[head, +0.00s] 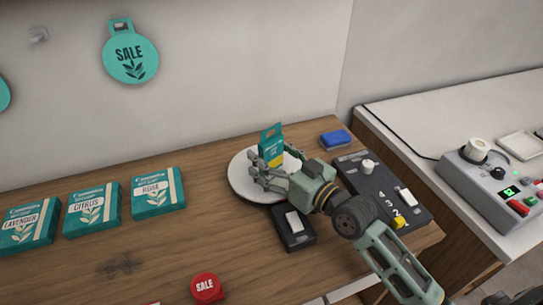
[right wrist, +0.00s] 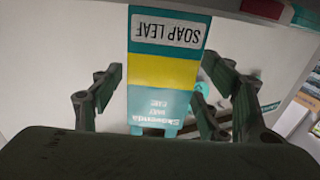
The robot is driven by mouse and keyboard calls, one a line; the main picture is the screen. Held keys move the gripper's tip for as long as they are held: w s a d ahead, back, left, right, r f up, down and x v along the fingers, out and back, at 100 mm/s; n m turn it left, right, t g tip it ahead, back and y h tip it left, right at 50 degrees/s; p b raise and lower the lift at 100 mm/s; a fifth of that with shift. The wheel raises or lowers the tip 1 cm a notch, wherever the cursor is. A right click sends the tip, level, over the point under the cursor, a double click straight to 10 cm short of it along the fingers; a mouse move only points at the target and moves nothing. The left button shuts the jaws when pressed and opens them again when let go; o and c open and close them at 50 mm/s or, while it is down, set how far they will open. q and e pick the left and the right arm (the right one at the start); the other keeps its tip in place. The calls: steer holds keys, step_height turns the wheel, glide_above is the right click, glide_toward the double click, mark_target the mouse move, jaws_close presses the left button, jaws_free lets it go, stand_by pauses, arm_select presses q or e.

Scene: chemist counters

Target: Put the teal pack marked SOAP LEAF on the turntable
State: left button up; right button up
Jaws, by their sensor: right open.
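The teal pack marked SOAP LEAF (head: 271,141) stands upright over the white round turntable (head: 241,184), and it appears to rest on it; its base is hidden behind my gripper. In the right wrist view the pack (right wrist: 166,70) shows its label upside down, with a yellow band. My right gripper (head: 268,172) is open at the pack, over the turntable. In the right wrist view the fingers of the right gripper (right wrist: 165,95) are spread on both sides of the pack, with gaps showing. My left gripper is not in view.
Teal packs LAVENDER (head: 28,226), CITRUS (head: 93,209) and ROSE (head: 158,191) lie at left. A dark control panel (head: 376,190), a small dark switch box (head: 293,232) and a blue block (head: 336,139) are near the turntable.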

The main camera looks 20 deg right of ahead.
steer(key=shift+r, duration=0.3)
steer(key=b+v, duration=0.2)
steer(key=v, duration=1)
steer(key=shift+d+f, duration=0.1)
steer(key=shift+d, duration=0.05)
stand_by(0.9)
